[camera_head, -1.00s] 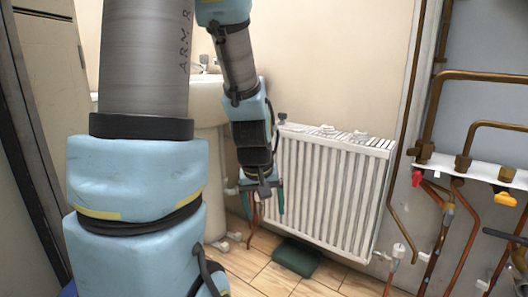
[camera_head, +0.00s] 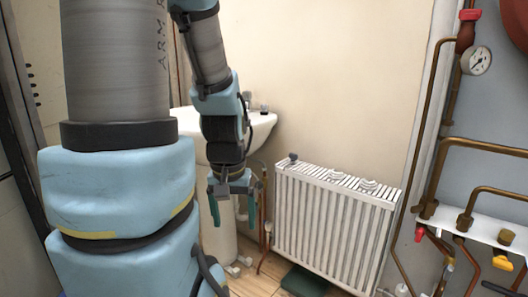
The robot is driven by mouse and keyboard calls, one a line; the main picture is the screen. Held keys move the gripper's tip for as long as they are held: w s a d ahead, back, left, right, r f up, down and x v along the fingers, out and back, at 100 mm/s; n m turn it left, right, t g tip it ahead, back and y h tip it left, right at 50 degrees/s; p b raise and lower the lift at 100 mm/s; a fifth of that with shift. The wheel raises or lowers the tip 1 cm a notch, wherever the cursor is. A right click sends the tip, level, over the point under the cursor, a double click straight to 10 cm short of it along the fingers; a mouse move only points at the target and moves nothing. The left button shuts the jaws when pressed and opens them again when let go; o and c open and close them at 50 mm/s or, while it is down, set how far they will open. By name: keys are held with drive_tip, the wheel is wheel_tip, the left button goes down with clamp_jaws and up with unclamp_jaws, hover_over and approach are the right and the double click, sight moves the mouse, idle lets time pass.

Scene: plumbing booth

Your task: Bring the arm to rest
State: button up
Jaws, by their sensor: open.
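My gripper (camera_head: 232,208) hangs downward at the end of my arm, left of the white radiator. Its two greenish fingers are apart, and nothing shows between them. It is in front of the pedestal of the white washbasin (camera_head: 257,125), apart from the radiator. My arm's large blue and grey links fill the left side of the view and hide part of the basin.
The white radiator (camera_head: 335,225) stands against the wall with a dark green box (camera_head: 302,281) on the floor below it. Copper pipes with a red valve (camera_head: 419,234), a yellow valve (camera_head: 501,260) and a pressure gauge (camera_head: 477,61) are at right.

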wheel_tip(320, 180, up, 22)
drive_tip(key=p, duration=1.9)
drive_tip(key=shift+p, duration=0.4)
drive_tip(key=shift+f, duration=0.15)
